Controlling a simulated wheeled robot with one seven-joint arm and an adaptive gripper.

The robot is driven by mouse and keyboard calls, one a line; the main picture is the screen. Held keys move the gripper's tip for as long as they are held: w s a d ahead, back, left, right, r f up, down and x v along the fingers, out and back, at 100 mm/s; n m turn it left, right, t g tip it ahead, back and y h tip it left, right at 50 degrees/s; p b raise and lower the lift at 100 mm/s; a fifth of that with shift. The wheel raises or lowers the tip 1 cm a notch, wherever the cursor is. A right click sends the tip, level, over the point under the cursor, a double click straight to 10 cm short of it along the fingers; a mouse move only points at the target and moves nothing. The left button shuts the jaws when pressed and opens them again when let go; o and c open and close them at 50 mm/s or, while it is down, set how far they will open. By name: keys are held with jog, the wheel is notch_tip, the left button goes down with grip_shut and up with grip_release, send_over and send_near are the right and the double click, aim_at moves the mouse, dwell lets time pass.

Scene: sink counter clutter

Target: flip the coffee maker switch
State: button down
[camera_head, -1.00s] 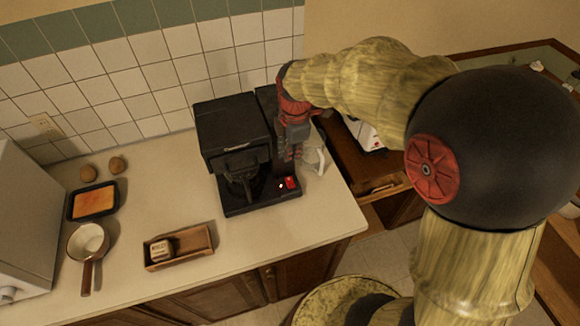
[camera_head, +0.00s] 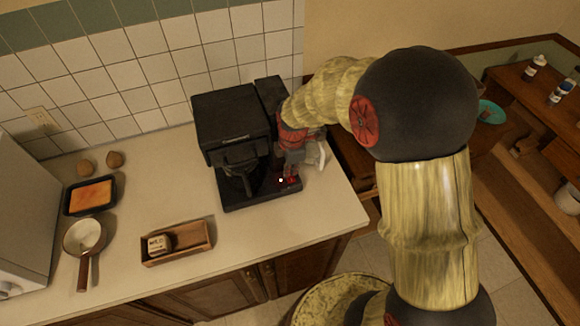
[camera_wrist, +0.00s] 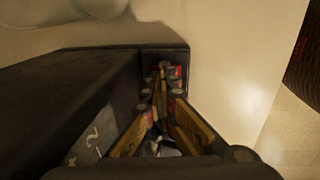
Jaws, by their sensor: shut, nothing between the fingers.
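The black coffee maker (camera_head: 233,115) stands upright on the counter against the tiled wall. Its red switch (camera_head: 292,180) is on the right front of the base, partly covered by my gripper in the head view. My gripper (camera_head: 289,172) is shut and empty, pointing down at the base beside the machine's body, very close to the switch. In the wrist view the fingertips (camera_wrist: 162,72) are together over the dark base, with a red patch (camera_wrist: 178,72) right beside them. I cannot tell whether they touch the switch, or which way it is set.
A pale object (camera_head: 316,153) stands just right of my gripper. A wooden tray (camera_head: 190,252) with a small item, a saucepan (camera_head: 84,237) and an orange-filled dish (camera_head: 90,195) lie to the left.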

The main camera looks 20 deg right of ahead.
jog(key=shift+w+f, duration=0.25)
jog(key=shift+f, duration=0.15)
dwell(0.3)
jog(key=shift+s+f, duration=0.15)
jog(key=shift+s, duration=0.05)
